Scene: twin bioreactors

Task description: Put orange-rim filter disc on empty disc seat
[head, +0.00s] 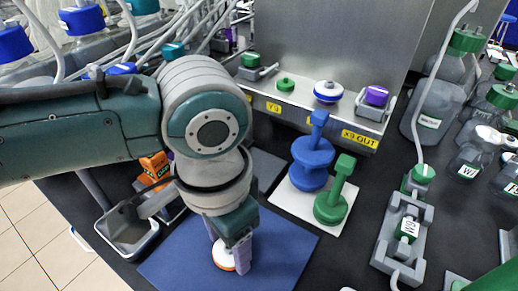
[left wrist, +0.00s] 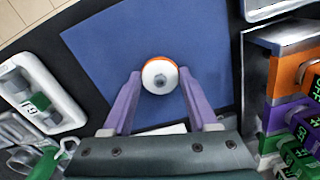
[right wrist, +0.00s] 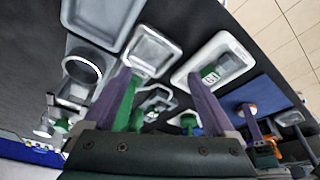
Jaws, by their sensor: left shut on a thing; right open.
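The orange-rim filter disc (head: 222,257) is white on top with an orange edge and a grey centre hub. My left gripper (head: 228,250) points down over the blue mat and is shut on this disc. In the left wrist view the disc (left wrist: 160,76) lies between the purple fingertips, over the mat. I cannot tell whether it touches the mat. My right gripper (right wrist: 158,75) is open and empty, away from the disc. I cannot make out a clearly empty disc seat; my left arm hides part of the bench.
The blue mat (head: 180,255) is otherwise clear. Bottles stand at right.

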